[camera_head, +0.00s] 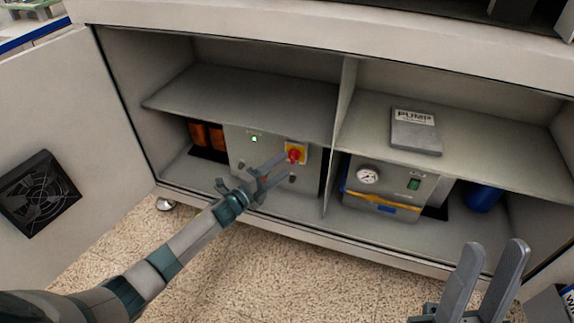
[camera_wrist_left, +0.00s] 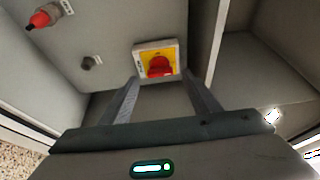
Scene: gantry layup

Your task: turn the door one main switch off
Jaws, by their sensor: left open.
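The main switch is a red rotary knob (camera_head: 293,155) on a yellow plate (camera_head: 301,147), on the front of a grey control box (camera_head: 238,148) in the left bay of the cabinet. In the left wrist view the knob (camera_wrist_left: 160,67) is just beyond the fingertips, near the middle; its exact turn position is hard to read. My left gripper (camera_head: 283,166) is open in front of the switch, its fingers pointing at it. In the wrist view the fingers (camera_wrist_left: 161,77) are spread with nothing between them. My right gripper (camera_head: 494,246) is open and empty at the lower right.
A green lamp (camera_head: 254,138) glows on the control box. The cabinet door (camera_head: 75,120) stands open at left. A shelf (camera_head: 245,95) lies above the switch. The right bay holds a pump unit (camera_head: 385,190) with a gauge and a grey PUMP sign (camera_head: 415,133).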

